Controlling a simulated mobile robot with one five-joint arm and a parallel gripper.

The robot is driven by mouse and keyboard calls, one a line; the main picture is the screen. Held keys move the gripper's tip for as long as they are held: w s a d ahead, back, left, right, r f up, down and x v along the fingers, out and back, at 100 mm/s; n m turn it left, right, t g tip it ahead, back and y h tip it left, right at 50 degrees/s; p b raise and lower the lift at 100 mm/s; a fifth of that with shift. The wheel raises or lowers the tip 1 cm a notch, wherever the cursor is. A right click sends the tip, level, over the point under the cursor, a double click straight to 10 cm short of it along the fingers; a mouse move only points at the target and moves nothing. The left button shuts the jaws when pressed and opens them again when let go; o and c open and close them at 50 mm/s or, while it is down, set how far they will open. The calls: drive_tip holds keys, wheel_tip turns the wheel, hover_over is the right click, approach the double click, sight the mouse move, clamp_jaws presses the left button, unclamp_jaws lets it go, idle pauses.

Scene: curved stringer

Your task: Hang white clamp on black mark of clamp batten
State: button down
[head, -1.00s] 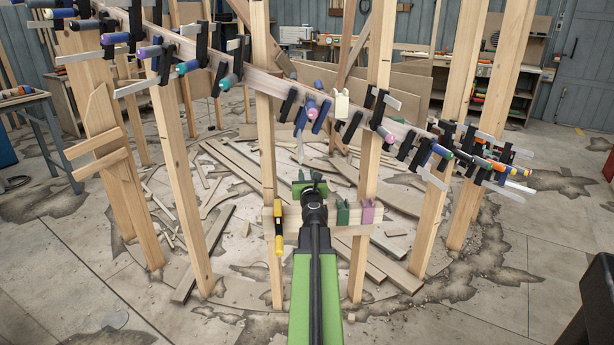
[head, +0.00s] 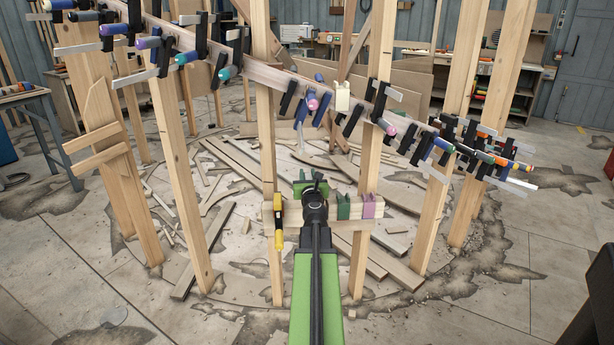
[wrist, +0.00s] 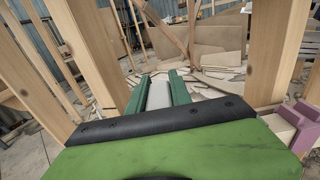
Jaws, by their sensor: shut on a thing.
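The clamp batten (head: 292,213) is a short pale board across two posts. A yellow clamp (head: 278,228), a green clamp (head: 343,206) and a purple clamp (head: 373,206) hang on it. The purple clamp also shows at the right of the wrist view (wrist: 297,122). My gripper (head: 312,186) is at the batten, between the yellow and green clamps. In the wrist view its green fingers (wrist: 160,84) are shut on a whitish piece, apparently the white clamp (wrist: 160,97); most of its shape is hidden. Another white piece (head: 342,96) sits up on the stringer. I cannot make out the black mark.
The curved stringer (head: 262,72) runs above, crowded with dark bar clamps with coloured handles. Upright posts (head: 182,190) stand left and right of my arm. Loose wood strips (head: 225,235) litter the floor behind. A workbench (head: 25,95) stands at the left.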

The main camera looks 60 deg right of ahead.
drive_tip(key=shift+f, duration=0.15)
drive_tip(key=shift+f+b, duration=1.6)
drive_tip(key=shift+b, duration=0.1)
drive_tip(key=shift+f+b, duration=1.45)
drive_tip(key=shift+b, duration=0.05)
drive_tip(key=shift+f, duration=0.15)
drive_tip(key=shift+f+b, duration=0.4)
drive_tip(key=shift+b, duration=0.15)
drive_tip(key=c, duration=1.1)
unclamp_jaws()
